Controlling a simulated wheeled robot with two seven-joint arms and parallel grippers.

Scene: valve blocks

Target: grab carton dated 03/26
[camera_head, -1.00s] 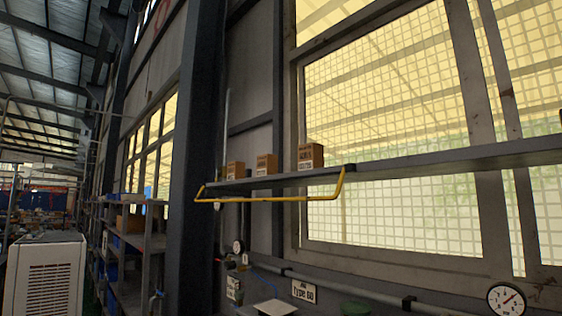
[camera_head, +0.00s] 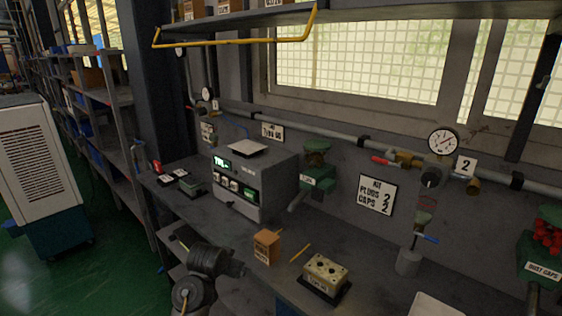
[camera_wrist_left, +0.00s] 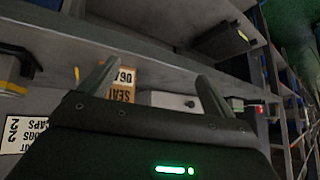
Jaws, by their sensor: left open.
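Cartons stand on the high shelf at the top edge of the head view: a left one (camera_head: 193,9), a middle one (camera_head: 228,5) and a right one cut off by the frame. Their dates cannot be read there. Another small orange-brown carton (camera_head: 265,246) stands on the workbench; its date is too small to read. My left gripper (camera_head: 236,268) is just left of that carton, low at the bench's front edge. In the left wrist view my open, empty fingers (camera_wrist_left: 155,75) point toward a labelled carton (camera_wrist_left: 122,82), partly hidden by the left finger; its print is not clearly readable.
The bench holds a grey test box (camera_head: 252,185), a beige valve block (camera_head: 326,275), a pencil-like stick (camera_head: 300,252) and a dark device (camera_head: 183,182). A yellow rail (camera_head: 235,42) fronts the high shelf. Pipes and gauges line the wall.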

